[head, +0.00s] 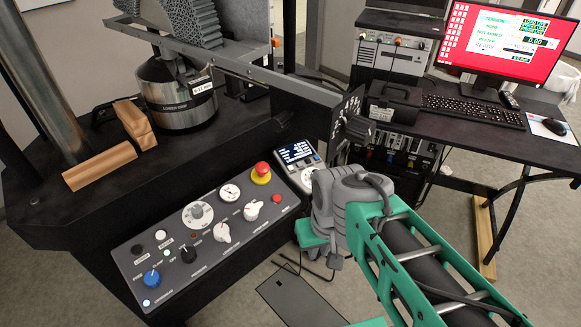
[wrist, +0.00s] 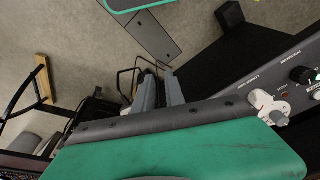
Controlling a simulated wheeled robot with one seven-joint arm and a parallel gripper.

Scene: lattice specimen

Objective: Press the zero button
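No button in view has a readable zero label. A small indicator unit (head: 298,153) with a lit display and small keys stands at the right end of the control panel; its key labels are too small to read. The sloped grey control panel (head: 205,240) carries knobs, gauges and small buttons, and part of it shows at the right of the wrist view (wrist: 246,75). My grey wrist is just right of the panel, below the indicator unit. My gripper (wrist: 161,76) shows as two grey fingers partly behind my green housing. Its opening is unclear, and I see nothing held.
A red emergency stop (head: 262,170) sits at the panel's upper right. A long grey bar (head: 240,68) crosses above the black machine table, ending near a dark knob box (head: 350,118). A desk with a red-screened monitor (head: 508,40) stands at right.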

